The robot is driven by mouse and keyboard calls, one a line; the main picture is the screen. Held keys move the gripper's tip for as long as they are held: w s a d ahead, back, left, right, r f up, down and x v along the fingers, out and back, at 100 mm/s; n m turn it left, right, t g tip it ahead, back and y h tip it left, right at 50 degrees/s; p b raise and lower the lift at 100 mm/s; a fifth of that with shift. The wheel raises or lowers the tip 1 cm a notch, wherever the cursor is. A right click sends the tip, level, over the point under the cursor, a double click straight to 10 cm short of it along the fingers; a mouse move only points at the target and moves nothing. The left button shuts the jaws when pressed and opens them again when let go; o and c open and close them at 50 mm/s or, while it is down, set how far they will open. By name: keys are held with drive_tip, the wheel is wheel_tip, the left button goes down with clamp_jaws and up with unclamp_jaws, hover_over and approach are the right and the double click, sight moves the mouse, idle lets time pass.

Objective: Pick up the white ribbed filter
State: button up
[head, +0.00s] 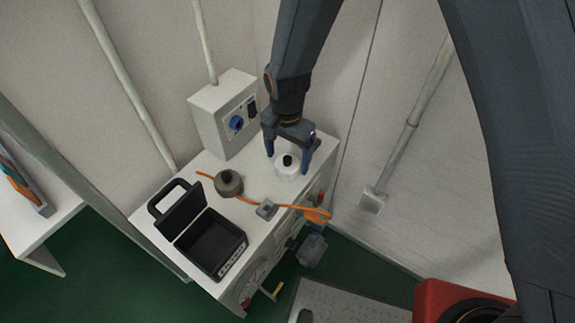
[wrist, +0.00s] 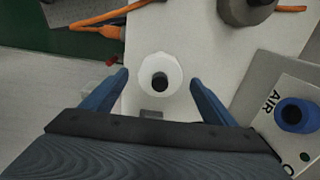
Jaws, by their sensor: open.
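The white ribbed filter (head: 287,169) is a round white piece with a black knob on top. It stands on the white bench top near its right end in the head view. In the wrist view the filter (wrist: 160,75) is just beyond the fingertips, centred between them. My gripper (head: 288,160) is open above the bench, with its blue fingers on either side of the filter. The gripper also shows in the wrist view (wrist: 158,82). I cannot tell whether the fingers touch the filter, but in the wrist view there are gaps on both sides.
A grey round piece with a dark knob (head: 228,183) stands left of the filter. An orange cable (head: 285,205) crosses the bench through a small grey block (head: 266,209). An open black case (head: 211,244) lies at the front left. A grey control box with a blue knob (head: 222,116) stands behind.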

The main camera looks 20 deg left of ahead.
drive_tip(key=shift+f, duration=0.75)
drive_tip(key=c, duration=1.1)
drive_tip(key=shift+r, duration=0.1)
drive_tip(key=shift+c, duration=0.2)
